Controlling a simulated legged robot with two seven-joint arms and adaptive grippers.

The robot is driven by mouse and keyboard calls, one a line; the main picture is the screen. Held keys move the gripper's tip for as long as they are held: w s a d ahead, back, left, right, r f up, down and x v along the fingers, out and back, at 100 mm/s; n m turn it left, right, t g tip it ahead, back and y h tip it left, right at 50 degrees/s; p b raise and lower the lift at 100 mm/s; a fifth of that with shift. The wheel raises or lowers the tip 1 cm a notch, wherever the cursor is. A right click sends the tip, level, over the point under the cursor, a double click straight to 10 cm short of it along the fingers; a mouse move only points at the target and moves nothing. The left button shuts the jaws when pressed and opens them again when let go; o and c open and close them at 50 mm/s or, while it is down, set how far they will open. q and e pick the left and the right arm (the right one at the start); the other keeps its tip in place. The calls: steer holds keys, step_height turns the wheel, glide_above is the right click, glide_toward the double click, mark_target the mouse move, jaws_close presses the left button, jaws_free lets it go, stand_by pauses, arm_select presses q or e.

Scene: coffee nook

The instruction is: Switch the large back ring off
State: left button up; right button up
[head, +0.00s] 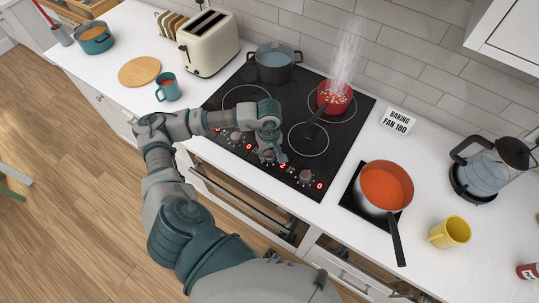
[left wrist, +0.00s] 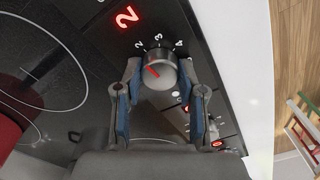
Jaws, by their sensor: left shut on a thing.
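The black cooktop (head: 262,108) has knobs and red digits along its front edge. A dark pot (head: 274,63) stands on its back left, and a red pan (head: 335,97) steams at its back right. My left gripper (head: 270,154) is over the front knob row, its fingers pointing down. In the left wrist view my left gripper (left wrist: 161,84) is shut on a silver knob (left wrist: 160,68), one finger on each side. The knob has a red pointer mark, and digits 2, 3 and 4 are printed around it. A lit red 2 (left wrist: 125,17) shows beside it. My right gripper is out of view.
A pan of orange-red soup (head: 384,186) stands right of the cooktop on a dark mat, its handle toward the front. A yellow mug (head: 450,232) and a glass kettle (head: 487,170) are farther right. A toaster (head: 208,40) and a teal mug (head: 168,87) stand left.

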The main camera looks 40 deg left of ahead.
arm_select(q)
steer(key=n+b, duration=0.1)
steer(key=n, duration=0.1)
steer(key=n+b, duration=0.1)
steer(key=shift+f+n, duration=0.2)
steer(key=shift+n, duration=0.2)
steer(key=n+b, duration=0.2)
steer(key=n, duration=0.2)
steer(key=shift+n, duration=0.3)
steer(key=n+b, duration=0.1)
steer(key=n, duration=0.2)
steer(key=shift+d+r, duration=0.1)
steer(key=shift+r+n+b, duration=0.1)
steer(key=shift+n+b, duration=0.2)
steer(key=shift+n, duration=1.8)
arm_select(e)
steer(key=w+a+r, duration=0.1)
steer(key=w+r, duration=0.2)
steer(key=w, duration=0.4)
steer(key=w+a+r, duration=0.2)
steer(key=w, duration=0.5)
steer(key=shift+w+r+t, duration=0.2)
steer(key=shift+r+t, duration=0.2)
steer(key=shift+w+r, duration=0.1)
